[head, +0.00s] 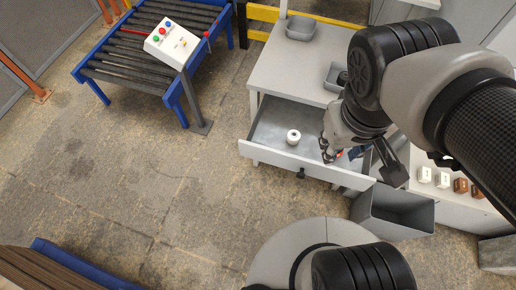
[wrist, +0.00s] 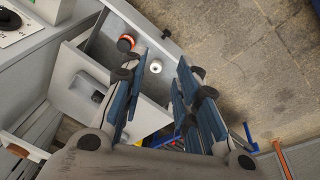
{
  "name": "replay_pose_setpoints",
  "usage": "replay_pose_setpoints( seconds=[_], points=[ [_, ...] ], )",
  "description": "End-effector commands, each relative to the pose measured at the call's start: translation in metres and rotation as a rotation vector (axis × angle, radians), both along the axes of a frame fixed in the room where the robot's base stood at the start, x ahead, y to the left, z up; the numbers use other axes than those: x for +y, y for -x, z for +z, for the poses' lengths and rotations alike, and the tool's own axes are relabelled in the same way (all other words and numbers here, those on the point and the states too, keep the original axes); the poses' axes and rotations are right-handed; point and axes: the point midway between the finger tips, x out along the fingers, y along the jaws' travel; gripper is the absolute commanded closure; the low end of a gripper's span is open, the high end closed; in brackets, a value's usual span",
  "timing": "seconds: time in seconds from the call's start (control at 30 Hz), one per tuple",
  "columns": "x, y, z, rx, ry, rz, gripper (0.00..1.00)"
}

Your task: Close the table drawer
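The grey table (head: 285,75) has its drawer (head: 262,128) pulled out, and the drawer front (head: 275,158) carries a dark knob (head: 300,173). A white roll (head: 293,137) lies in the drawer. It also shows in the wrist view (wrist: 155,66), near an orange-rimmed round item (wrist: 126,43). My gripper (head: 356,156) is over the right end of the drawer in the head view, partly hiding that end. In the wrist view the blue-padded fingers of my gripper (wrist: 160,75) are spread apart with nothing held between them. Contact with the drawer cannot be told.
A grey open bin (head: 395,212) stands below the drawer's right end. Grey trays (head: 300,28) sit on the table. A surface at the right holds small white and brown items (head: 442,180). A roller conveyor (head: 120,68) stands upper left. The floor (head: 150,170) before the drawer is clear.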

Motion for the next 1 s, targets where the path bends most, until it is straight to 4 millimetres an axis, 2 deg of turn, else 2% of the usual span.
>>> replay_pose_setpoints(
  seconds=[0.03, 0.23, 0.4, 0.57, 0.73, 1.0],
  points=[
    [0.005, -0.006, -0.013, 0.068, 0.049, 0.06, 0.77],
    [0.021, -0.031, -0.051, 0.268, 0.276, 0.281, 0.91],
    [0.043, -0.052, -0.089, 0.399, 0.498, 0.478, 1.0],
    [0.07, -0.07, -0.13, 0.482, 0.726, 0.668, 1.0],
    [0.104, -0.082, -0.18, 0.529, 0.987, 0.874, 1.0],
    [0.162, -0.08, -0.272, 0.507, 1.423, 1.203, 1.0]
  ],
)
